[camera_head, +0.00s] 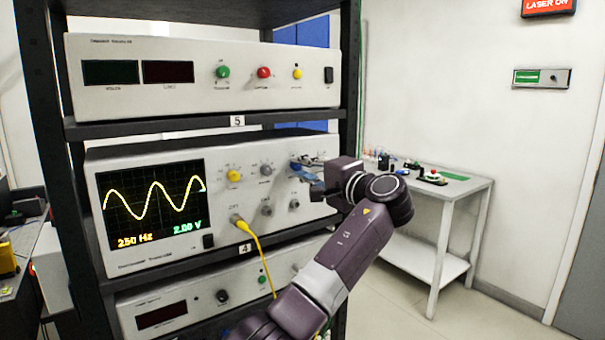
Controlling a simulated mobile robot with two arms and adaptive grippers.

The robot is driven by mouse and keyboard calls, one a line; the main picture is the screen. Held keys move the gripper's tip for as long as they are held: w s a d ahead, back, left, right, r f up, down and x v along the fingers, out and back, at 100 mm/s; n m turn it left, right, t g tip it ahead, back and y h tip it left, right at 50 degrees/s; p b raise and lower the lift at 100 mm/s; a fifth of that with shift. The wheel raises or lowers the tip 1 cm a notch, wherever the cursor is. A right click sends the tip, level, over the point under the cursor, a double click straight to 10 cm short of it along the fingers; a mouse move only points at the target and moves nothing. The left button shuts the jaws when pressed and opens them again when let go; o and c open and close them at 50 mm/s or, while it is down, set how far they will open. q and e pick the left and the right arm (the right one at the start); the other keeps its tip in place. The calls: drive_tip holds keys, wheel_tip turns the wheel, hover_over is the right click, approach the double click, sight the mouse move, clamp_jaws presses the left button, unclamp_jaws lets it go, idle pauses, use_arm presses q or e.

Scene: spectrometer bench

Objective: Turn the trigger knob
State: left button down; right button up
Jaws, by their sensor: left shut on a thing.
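The oscilloscope (150,165) stands on the middle shelf of the rack, its screen showing a yellow wave with 250 Hz and 2.00 V. My left gripper (303,171) is at the upper right of its front panel, with its fingers shut on a blue knob (295,164). This seems to be the trigger knob, but its label is too small to read. The fingers partly hide the knob, so its pointer angle cannot be told. A yellow knob (234,175) and grey knobs (266,170) sit left of it. My right gripper is not in view.
A yellow cable (257,255) hangs from a socket on the panel. A power supply (200,75) sits on the shelf above, another unit (165,312) below. Dark rack posts (350,80) frame the shelves. A white side table (455,190) stands at right.

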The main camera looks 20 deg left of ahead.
use_arm(q)
drive_tip(key=shift+f, duration=0.1)
idle(0.4)
drive_tip(key=c, duration=1.8)
unclamp_jaws()
drive_tip(key=v, duration=1.2)
